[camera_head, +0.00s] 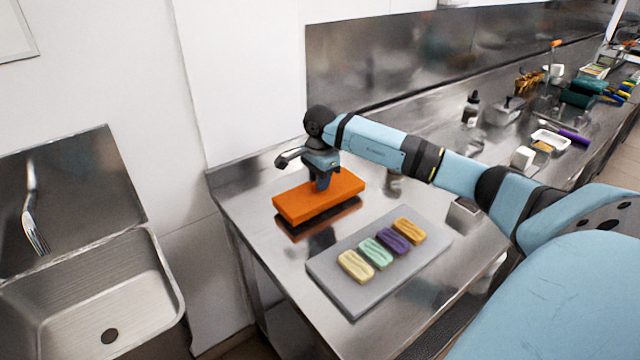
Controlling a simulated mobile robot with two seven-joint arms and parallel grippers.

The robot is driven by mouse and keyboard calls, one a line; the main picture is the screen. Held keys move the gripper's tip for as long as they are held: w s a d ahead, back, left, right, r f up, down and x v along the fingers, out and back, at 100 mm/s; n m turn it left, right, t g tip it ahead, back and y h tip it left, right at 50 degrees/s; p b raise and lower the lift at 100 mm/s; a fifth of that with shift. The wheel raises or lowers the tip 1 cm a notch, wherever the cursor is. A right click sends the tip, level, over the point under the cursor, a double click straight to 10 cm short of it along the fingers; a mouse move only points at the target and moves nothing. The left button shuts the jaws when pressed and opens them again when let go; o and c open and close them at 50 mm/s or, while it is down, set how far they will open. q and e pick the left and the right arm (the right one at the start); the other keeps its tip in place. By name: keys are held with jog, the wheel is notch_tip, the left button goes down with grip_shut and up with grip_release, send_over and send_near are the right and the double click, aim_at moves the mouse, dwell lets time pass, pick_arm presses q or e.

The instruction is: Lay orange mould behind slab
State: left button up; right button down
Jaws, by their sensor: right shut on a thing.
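The orange mould (335,197) is a flat rectangular block near the left end of the steel counter. My right gripper (321,184) points down onto its top and is shut on it; the fingertips are partly hidden. A dark reflection shows under the mould, and whether it touches the counter is hard to tell. The grey slab (337,286) lies on the counter nearer the front, to the right and below the mould in the picture. It bears several wavy bars in yellow, green, purple and orange. The mould is beyond the slab and apart from it. My left gripper is not in view.
The steel counter (240,190) has free room around the mould. A steel backsplash (370,65) runs behind. A small metal container (463,212) stands right of the slab. Bottles, tubs and tools crowd the far right. A sink (90,300) is at the left.

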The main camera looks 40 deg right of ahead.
jog(key=shift+f, duration=0.75)
jog(key=c, duration=1.1)
grip_release()
jog(key=shift+f, duration=0.15)
jog(key=shift+r, duration=0.2)
notch_tip(320, 180, up, 12)
jog(key=shift+r+b, duration=0.1)
jog(key=shift+b, duration=0.35)
